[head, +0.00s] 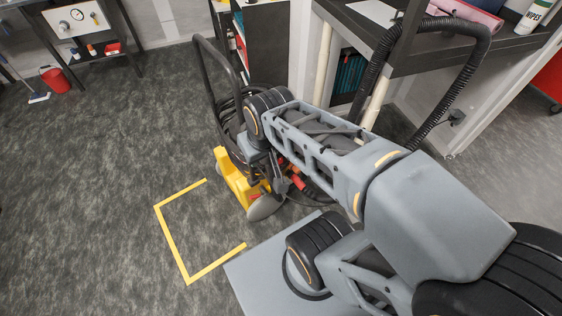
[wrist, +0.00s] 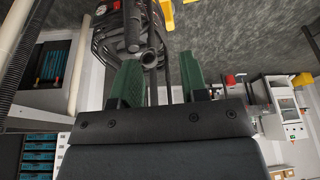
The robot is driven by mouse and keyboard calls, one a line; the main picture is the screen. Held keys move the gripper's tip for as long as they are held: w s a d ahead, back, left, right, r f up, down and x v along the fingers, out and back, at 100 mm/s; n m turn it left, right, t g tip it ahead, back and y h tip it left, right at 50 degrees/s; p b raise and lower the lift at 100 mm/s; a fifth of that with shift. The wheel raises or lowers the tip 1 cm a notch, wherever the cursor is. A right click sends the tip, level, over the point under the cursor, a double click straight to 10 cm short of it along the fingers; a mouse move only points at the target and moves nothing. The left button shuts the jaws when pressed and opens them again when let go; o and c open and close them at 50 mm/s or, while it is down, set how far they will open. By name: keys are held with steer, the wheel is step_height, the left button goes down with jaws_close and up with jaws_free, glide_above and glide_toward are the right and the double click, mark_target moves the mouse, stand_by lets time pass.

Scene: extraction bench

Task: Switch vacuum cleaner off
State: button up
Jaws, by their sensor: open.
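The vacuum cleaner (head: 228,180) stands on the floor in the head view, with a yellow base, a tall dark handle frame and dark coiled hose. My arm hides much of it. In the wrist view its dark coiled hose and tubes (wrist: 104,40) are at the top, beyond the fingers. My gripper (wrist: 158,80) shows there with two green fingers spread apart. Dark tubes show in the gap between them; I cannot tell how close they are or whether they touch. I cannot make out the switch in either view.
A dark bench (head: 470,45) with a ribbed black hose (head: 450,125) stands to the right of the vacuum cleaner. Yellow floor tape (head: 172,240) marks a corner at left. A red bucket (head: 55,79) stands far left. The left floor is open.

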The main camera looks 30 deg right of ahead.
jaws_close()
stand_by(1.3)
